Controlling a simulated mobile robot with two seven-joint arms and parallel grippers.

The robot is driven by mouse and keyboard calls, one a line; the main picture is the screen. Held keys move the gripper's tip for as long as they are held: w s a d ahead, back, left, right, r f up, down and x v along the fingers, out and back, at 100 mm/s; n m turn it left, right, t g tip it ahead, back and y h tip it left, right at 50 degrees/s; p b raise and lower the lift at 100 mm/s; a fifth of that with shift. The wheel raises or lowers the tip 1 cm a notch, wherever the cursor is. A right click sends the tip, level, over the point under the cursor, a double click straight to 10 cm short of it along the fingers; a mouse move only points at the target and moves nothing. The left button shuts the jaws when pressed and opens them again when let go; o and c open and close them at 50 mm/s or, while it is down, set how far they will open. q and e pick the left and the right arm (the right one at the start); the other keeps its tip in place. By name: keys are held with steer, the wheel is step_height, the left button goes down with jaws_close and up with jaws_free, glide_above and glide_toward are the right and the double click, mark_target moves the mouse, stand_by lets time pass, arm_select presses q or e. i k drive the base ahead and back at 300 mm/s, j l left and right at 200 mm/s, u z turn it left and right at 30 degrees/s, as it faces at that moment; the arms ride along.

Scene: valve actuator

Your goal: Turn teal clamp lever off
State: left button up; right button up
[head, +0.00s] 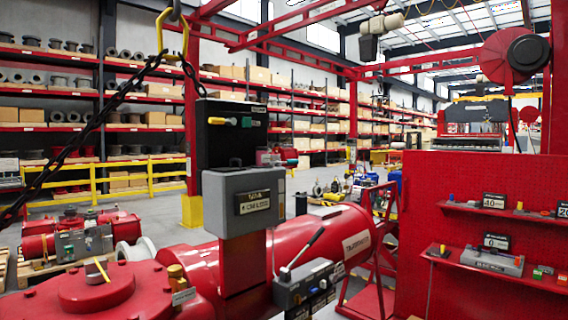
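A red valve actuator (300,238) with a large red cylinder fills the lower middle of the head view. A dark control box (231,134) stands upright above it. A small yellow handle (217,120) and a small green-teal piece (247,122) are on the box's front. The teal piece may be the clamp lever, but it is too small to tell its shape or position. Neither of my grippers is in view.
A grey box (243,201) with a label sits below the dark box. A heavy chain (90,125) hangs from a yellow hook at the left. A red pegboard (480,220) with small shelves stands at the right. Stocked shelving and yellow railings (120,178) are behind.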

mark_target(278, 163)
steer(key=i+l+u, duration=0.15)
steer(key=i+u, duration=0.15)
steer(key=u, duration=0.15)
steer(key=i+l+u, duration=0.2)
steer(key=u, duration=0.25)
steer(key=i+l+u, duration=0.1)
steer(key=i+l, duration=0.15)
steer(key=i+l+u, duration=0.1)
steer(key=l, duration=0.3)
steer(key=i+l+u, duration=0.1)
steer(key=i+l, duration=0.25)
